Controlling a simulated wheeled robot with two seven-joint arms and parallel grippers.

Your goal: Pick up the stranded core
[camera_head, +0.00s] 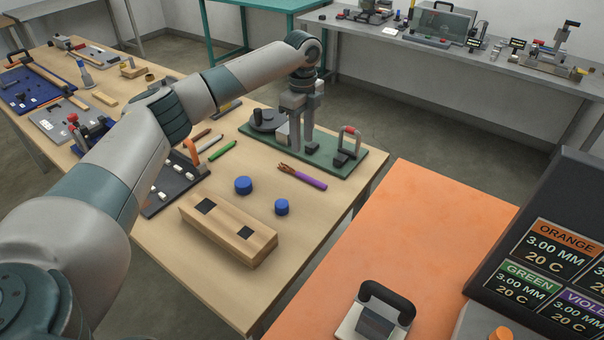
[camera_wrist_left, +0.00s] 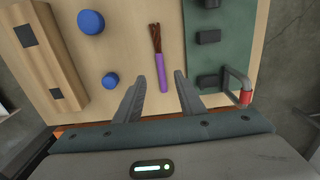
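The stranded core (camera_head: 302,177), a violet-sleeved piece with bare brown-copper strands at one end, lies on the wooden table in front of the green board. In the left wrist view the core (camera_wrist_left: 160,65) lies ahead of the fingers, strands at the far end and violet sleeve nearer. My left gripper (camera_head: 302,149) is above the green board, beyond the core in the head view. In the left wrist view my left gripper (camera_wrist_left: 158,82) is open, with nothing between its fingers. My right gripper is not in view.
Two blue round pieces (camera_head: 243,185) and a wooden block with black squares (camera_head: 228,230) lie near the core. The green board (camera_head: 345,166) carries a red-handled clamp (camera_head: 347,143). Brown, white and green (camera_head: 222,150) rods lie to the left. An orange surface (camera_head: 425,225) is at right.

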